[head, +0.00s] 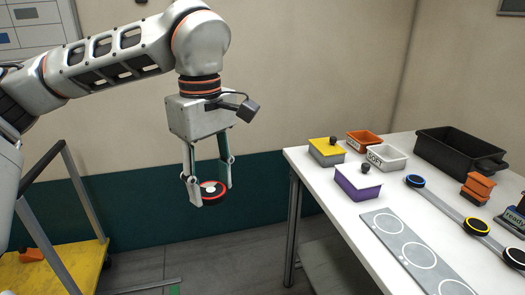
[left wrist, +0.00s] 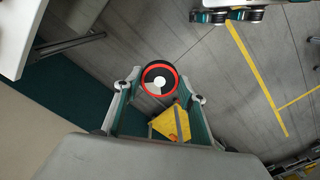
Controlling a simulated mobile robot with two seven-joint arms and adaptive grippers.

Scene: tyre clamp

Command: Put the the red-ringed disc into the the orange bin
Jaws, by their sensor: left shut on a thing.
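The red-ringed disc (head: 214,193) is black with a red ring and a pale centre. My left gripper (head: 210,195) is shut on it, with a finger on either side. It hangs in the air left of the table, in front of the wall's green band. In the left wrist view the disc (left wrist: 160,76) shows between the fingertips. The orange bin (head: 359,146) stands near the far edge of the white table, behind the white bin, to the right of the gripper. My right gripper is not in view.
The white table (head: 330,187) also bears a yellow-lidded box (head: 327,149), a white bin (head: 388,162), a purple box (head: 356,185), a large black crate (head: 455,150), a grey plate with circles (head: 410,250) and small orange bins (head: 476,188). A yellow cart (head: 60,275) stands at lower left.

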